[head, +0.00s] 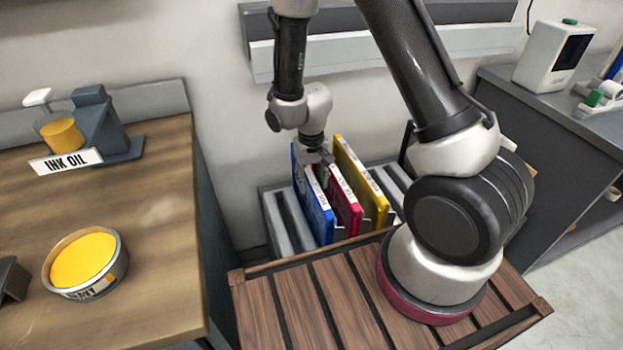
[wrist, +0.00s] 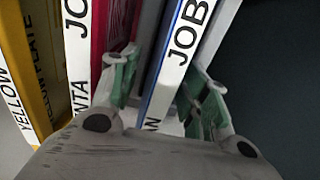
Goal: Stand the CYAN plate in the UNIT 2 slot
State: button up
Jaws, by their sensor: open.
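The cyan plate, a blue panel (head: 313,205) with a white label edge, stands upright in a grey slotted rack (head: 275,222). My gripper (head: 316,152) is at the top of the plates in the head view. In the wrist view my gripper (wrist: 163,88) is open, with one green-padded finger on each side of the blue plate. The left finger lies between the blue and the magenta plate. I cannot tell whether the fingers touch the plate. No UNIT 2 slot is visible.
The magenta plate (head: 342,203) and the yellow plate (head: 362,182) stand close beside it. A wooden bench (head: 165,205) at left holds a yellow ink tin (head: 85,262) and an INK OIL stand (head: 105,125). A dark counter (head: 545,135) is at right.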

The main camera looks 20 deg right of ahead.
notch_tip(320, 180, up, 12)
dwell(0.4)
notch_tip(320, 180, up, 5)
dwell(0.6)
dwell(0.3)
